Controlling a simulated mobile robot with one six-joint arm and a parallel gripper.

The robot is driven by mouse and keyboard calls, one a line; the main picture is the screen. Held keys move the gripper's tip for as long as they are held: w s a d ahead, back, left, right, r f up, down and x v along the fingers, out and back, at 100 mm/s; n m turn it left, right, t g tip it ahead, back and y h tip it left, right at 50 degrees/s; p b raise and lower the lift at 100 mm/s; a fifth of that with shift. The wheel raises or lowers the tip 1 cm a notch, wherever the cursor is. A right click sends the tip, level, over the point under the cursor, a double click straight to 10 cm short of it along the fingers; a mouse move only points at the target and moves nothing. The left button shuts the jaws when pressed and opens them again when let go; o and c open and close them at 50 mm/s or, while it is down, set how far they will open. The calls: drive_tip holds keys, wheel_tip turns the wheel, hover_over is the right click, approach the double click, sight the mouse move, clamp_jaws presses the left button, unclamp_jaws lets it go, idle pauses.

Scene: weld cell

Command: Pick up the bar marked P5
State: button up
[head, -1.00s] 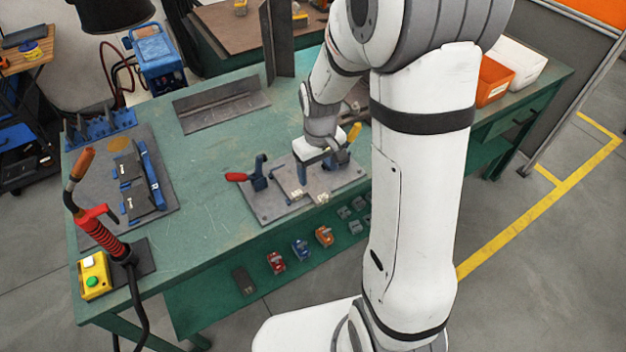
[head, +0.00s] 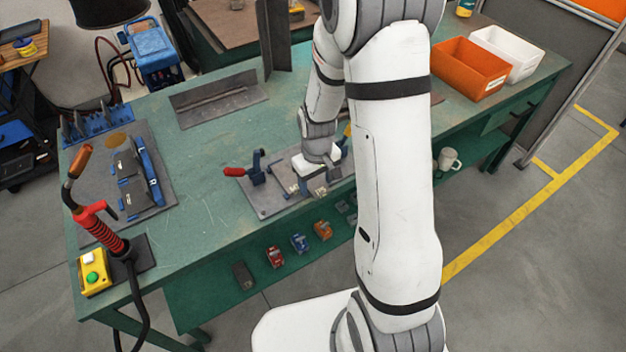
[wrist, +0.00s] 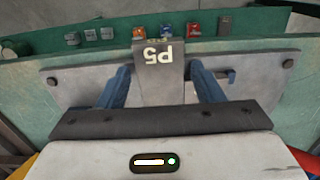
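The bar marked P5 (wrist: 158,60) is grey with a white label, upside down in the wrist view. It lies between the two blue fingers of my gripper (wrist: 160,78), which are apart with a narrow gap on either side of the bar. Its near end is hidden by my gripper body. In the head view my gripper (head: 312,186) is low over the grey fixture plate (head: 270,205) on the green bench. I cannot clearly make out the bar there.
A red-handled clamp (head: 240,172) stands left of my gripper. A welding torch (head: 100,215) and a yellow button box (head: 93,275) are at the bench's left end. Orange (head: 470,70) and white (head: 510,52) bins stand at the right. Bare bench top lies left of the fixture.

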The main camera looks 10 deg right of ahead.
drive_tip(key=c, duration=0.8)
drive_tip(key=shift+r, duration=0.1)
